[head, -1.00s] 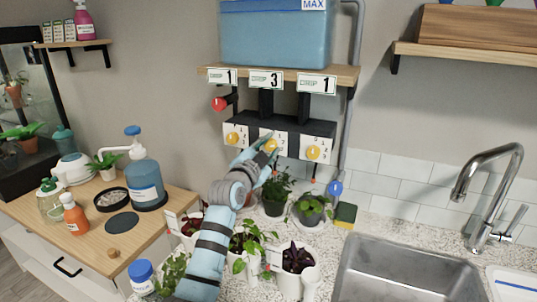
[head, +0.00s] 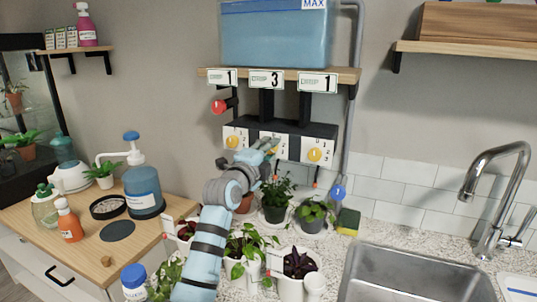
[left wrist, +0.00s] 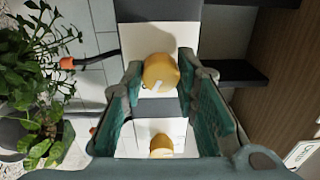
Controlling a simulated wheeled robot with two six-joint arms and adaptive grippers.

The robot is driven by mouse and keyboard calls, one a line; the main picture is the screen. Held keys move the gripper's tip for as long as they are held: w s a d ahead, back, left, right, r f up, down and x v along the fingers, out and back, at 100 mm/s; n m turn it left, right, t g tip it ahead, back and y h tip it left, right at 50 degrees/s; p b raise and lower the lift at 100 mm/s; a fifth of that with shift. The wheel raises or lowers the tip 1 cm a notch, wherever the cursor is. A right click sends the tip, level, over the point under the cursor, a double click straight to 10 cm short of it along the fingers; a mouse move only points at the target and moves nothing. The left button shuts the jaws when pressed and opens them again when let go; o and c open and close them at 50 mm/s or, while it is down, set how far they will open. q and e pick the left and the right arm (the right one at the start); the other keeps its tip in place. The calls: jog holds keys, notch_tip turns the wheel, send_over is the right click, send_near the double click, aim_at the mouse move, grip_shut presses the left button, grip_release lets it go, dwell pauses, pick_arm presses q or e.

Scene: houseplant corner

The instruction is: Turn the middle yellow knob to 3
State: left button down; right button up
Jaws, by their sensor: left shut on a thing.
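The middle yellow knob (left wrist: 160,72) sits between the two fingertips of my left gripper (left wrist: 161,78) in the left wrist view, with a small white mark on its edge. My left gripper is shut on it. In the head view my left gripper (head: 268,148) reaches up to the middle white dial plate (head: 281,148) and hides most of that knob. The left yellow knob (head: 232,141) and right yellow knob (head: 314,155) are on plates to either side. The card above the middle (head: 266,79) reads DRIP 3. My right gripper is out of view.
A blue water tank (head: 276,35) stands on the shelf above, with a red knob (head: 218,106) at left. Potted plants (head: 276,200) crowd the counter below my arm. A sink (head: 415,275) is at right. A pump bottle (head: 142,190) stands at left.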

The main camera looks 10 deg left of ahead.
pick_arm(q)
jog(key=shift+m, duration=0.3)
jog(key=c, duration=1.2)
grip_release()
jog(key=shift+c, duration=0.2)
jog(key=v, duration=1.2)
